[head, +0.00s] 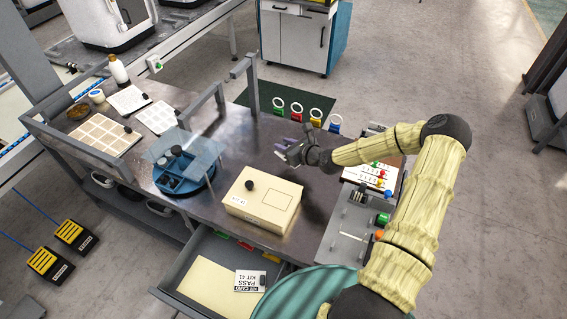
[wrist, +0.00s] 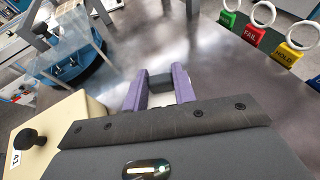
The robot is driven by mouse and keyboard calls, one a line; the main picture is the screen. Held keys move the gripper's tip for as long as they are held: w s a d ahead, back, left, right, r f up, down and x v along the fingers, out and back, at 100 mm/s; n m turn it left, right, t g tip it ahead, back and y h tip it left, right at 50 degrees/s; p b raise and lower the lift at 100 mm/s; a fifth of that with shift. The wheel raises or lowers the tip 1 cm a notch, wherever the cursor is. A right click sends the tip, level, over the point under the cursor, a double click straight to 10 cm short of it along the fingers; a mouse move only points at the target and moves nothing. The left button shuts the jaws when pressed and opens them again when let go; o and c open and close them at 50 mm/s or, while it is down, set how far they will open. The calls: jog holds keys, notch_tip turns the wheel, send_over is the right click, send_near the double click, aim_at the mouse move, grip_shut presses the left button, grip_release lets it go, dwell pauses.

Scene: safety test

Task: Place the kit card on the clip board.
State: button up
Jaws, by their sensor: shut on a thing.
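The kit card (head: 249,281), a white card printed "KIT CARD PASS KIT 41", lies in the open drawer at the front of the bench, partly over a pale yellow sheet (head: 205,284). My gripper (head: 286,152) is above the dark bench top, behind the cream box and well away from the card. In the wrist view its purple fingers (wrist: 159,88) are shut on a small dark grey block (wrist: 160,79). I cannot tell for sure which item is the clip board; thin white boards (head: 128,99) with dark knobs lie at the back left.
A cream box (head: 262,200) with a black knob stands behind the drawer (head: 192,257). A blue round tray (head: 184,186) under clear panels is left of it. Ringed colored tags (head: 297,107) line the far edge. A panel with colored knobs (head: 366,181) is at right.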

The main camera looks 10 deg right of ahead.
jog(key=shift+f, duration=1.6)
jog(key=shift+f, duration=1.9)
jog(key=shift+f, duration=0.1)
jog(key=o, duration=0.9)
jog(key=shift+o, duration=0.2)
